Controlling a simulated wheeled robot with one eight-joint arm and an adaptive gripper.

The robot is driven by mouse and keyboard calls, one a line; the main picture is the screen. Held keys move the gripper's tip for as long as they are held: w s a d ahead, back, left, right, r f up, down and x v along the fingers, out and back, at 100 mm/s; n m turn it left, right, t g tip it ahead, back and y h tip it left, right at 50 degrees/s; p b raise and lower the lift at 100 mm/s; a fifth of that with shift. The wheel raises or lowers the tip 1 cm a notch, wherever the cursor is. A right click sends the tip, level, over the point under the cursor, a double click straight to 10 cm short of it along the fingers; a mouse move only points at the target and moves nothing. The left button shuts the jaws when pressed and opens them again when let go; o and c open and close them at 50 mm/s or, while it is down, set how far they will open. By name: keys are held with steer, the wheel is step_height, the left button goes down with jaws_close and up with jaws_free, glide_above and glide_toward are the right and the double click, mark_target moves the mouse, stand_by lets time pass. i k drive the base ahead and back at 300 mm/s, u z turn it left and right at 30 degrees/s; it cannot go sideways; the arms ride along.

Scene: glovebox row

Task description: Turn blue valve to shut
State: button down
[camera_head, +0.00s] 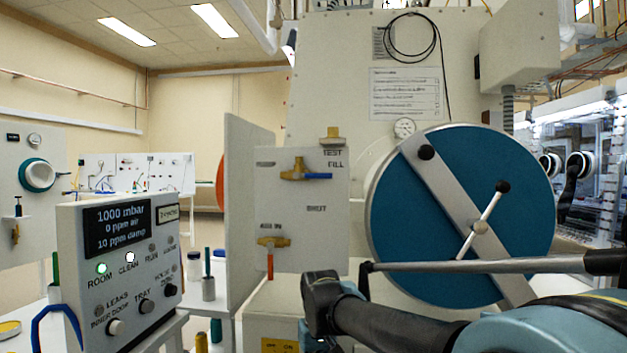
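The blue valve (305,173) is a brass body with a blue lever on the upper part of a pale upright panel (315,235). Its lever lies level and points right, just below the word FILL. The word SHUT is printed lower on the panel, below the valve. My dark arm (395,328) reaches in from the lower right, and its dark end part stands in front of and below the panel, apart from the valve. I cannot make out any gripper fingers, and nothing touches the blue lever.
A second brass valve (270,243) has an orange lever pointing down. A big blue round door (400,225) with a grey bar stands right of the panel. A thin metal rod (480,266) crosses in front of it. A control box (120,265) stands at left.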

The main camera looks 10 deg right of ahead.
mark_target(296, 175)
steer(key=k, duration=0.6)
steer(key=z, duration=0.55)
steer(key=k, duration=0.65)
steer(key=z, duration=0.35)
